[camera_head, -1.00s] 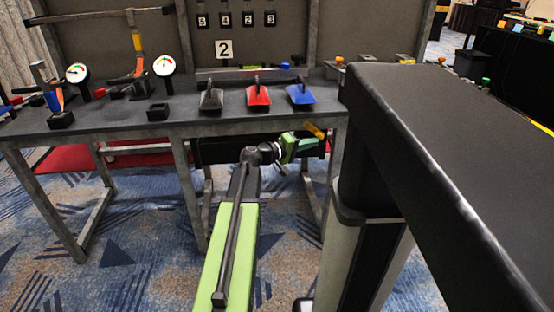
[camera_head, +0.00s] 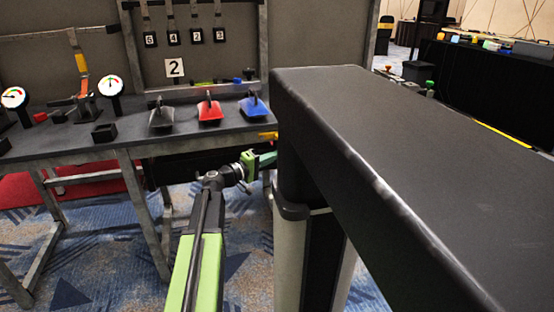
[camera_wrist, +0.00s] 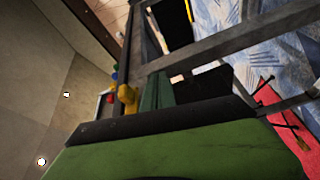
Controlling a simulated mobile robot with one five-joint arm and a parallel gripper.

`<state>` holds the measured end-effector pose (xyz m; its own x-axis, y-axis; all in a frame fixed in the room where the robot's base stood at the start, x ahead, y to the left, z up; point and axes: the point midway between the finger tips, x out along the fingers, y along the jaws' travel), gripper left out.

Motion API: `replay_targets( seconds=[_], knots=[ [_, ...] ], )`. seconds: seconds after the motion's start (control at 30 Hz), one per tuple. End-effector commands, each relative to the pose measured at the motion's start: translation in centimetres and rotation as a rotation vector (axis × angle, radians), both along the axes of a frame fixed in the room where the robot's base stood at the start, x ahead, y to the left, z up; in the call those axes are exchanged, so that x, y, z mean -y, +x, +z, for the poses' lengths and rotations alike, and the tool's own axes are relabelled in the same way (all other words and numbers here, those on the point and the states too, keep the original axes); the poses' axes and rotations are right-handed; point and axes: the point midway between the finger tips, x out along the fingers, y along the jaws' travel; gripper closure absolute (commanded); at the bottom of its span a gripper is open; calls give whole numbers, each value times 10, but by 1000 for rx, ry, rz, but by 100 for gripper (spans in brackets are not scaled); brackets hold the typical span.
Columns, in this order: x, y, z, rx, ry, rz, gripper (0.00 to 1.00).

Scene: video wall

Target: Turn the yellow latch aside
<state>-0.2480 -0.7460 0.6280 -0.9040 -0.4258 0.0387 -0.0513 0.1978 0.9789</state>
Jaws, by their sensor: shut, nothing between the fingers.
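The yellow latch (camera_head: 268,136) shows as a small piece at the front edge of the dark workbench (camera_head: 60,146), partly hidden by my own dark body part at right. In the wrist view the yellow latch (camera_wrist: 128,98) lies just left of my green gripper (camera_wrist: 158,90). Whether they touch I cannot tell. In the head view my gripper (camera_head: 264,160) is a little below the latch, its tip partly hidden. It is shut and empty.
Grey, red (camera_head: 209,111) and blue (camera_head: 253,106) wedge-shaped pieces stand along the bench front. Two gauges (camera_head: 109,85) and a black block (camera_head: 104,133) are farther left. Metal bench legs and rails (camera_head: 142,215) stand below. Patterned carpet is open in front.

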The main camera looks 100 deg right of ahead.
Motion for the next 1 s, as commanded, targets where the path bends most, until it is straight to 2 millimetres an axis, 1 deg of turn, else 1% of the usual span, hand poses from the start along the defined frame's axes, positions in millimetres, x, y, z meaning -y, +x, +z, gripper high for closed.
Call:
replay_targets(
  seconds=[0.03, 0.07, 0.13, 0.2, 0.4, 0.5, 0.6, 1.0],
  knots=[
    [1, 0, -23, 0, 0, 1, 100],
    [1, 0, -31, 0, 0, 1, 100],
    [-9, 12, -34, 0, 0, 1, 100],
    [-17, 25, -42, 0, 0, -1, 100],
    [-35, 58, -60, 0, 0, -1, 100],
    [-40, 68, -64, 0, 0, -2, 100],
    [-42, 74, -66, 0, 0, -1, 100],
    [-43, 76, -66, 0, 0, -1, 100]
  ],
)
